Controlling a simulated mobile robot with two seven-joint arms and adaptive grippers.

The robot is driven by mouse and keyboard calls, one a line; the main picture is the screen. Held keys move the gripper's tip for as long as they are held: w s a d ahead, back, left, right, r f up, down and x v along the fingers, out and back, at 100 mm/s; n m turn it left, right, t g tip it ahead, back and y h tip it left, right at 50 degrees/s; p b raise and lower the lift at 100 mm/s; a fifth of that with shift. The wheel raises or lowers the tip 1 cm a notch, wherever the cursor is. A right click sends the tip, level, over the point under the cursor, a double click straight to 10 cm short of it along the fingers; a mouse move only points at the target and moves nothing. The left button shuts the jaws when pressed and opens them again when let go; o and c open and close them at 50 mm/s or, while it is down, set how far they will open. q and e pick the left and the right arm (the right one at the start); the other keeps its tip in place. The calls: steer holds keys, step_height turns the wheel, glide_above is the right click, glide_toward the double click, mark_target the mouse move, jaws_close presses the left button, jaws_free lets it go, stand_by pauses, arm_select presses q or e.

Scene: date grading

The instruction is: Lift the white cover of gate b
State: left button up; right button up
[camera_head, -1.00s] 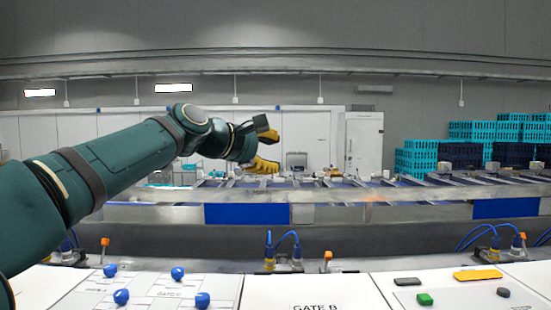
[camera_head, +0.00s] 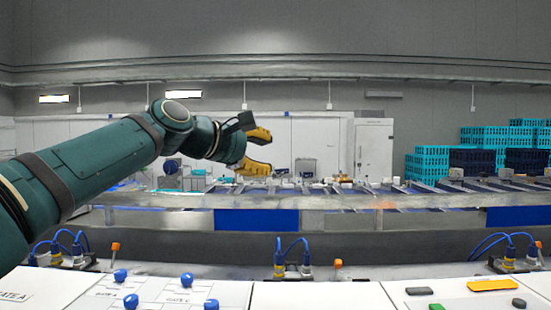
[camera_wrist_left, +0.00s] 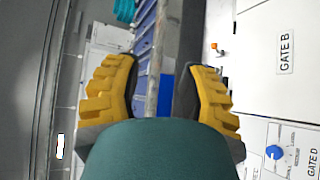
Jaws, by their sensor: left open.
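The white cover of gate B (camera_head: 320,296) lies flat at the bottom centre of the head view, cut off by the lower edge, with its label out of frame. In the left wrist view the cover (camera_wrist_left: 262,60) is at the upper right, with its "GATE B" label turned sideways. My left gripper (camera_head: 266,151) has yellow ribbed fingers, open and empty. It is raised well above the panels, apart from the cover, and also shows in the left wrist view (camera_wrist_left: 160,80). My right gripper is in neither view.
A white panel with blue knobs (camera_head: 235,290) adjoins the cover on the left. Blue cables with connectors (camera_head: 292,262) and an orange-topped post (camera_head: 338,263) stand behind it. Green, orange and dark pieces (camera_head: 492,285) lie on the right panel. A conveyor (camera_head: 350,202) runs behind.

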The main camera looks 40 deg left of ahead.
arm_select(q)
steer(key=v, duration=0.7)
steer(key=shift+s, duration=0.15)
stand_by(0.3)
